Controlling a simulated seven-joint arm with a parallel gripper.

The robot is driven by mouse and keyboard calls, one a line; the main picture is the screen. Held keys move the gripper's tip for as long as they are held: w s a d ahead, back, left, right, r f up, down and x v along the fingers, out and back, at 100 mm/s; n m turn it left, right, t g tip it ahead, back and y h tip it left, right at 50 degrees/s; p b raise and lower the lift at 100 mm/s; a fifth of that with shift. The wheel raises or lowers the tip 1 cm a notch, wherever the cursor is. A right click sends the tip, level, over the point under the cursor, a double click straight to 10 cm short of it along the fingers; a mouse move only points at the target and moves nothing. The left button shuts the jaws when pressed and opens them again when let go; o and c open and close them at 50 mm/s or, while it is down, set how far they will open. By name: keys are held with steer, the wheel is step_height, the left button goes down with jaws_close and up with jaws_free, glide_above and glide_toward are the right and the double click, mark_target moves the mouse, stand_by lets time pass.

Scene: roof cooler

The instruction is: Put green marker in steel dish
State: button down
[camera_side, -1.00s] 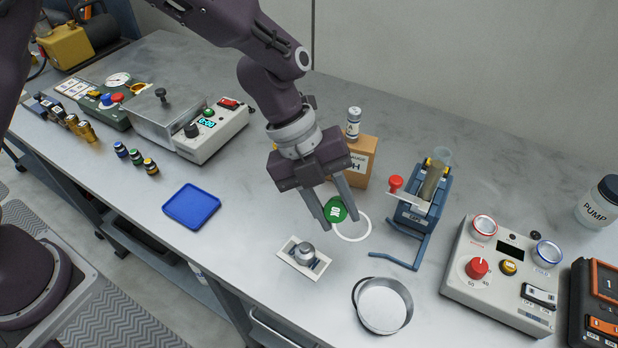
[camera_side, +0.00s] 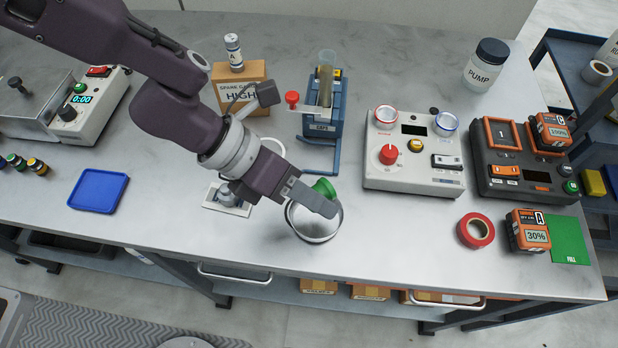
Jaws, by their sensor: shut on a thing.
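The green marker (camera_side: 324,187) is a green disc and shows partly beside my fingers. My gripper (camera_side: 318,198) is shut on it and holds it tilted over the far part of the steel dish. The steel dish (camera_side: 316,231) is a round, shallow metal dish on the bench near its front edge. My fingers cover part of the dish's rim. I cannot tell whether the marker touches the dish.
A small white tray with a metal knob (camera_side: 228,200) sits left of the dish, partly behind my gripper. A blue device (camera_side: 322,120) stands behind. A blue tray (camera_side: 98,190) lies left. A grey control box (camera_side: 414,160) and red tape (camera_side: 476,230) are right.

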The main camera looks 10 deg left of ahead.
mark_target(312, 223)
steer(key=shift+f, duration=1.85)
steer(key=c, duration=0.9)
jaws_free()
step_height(312, 223, up, 7)
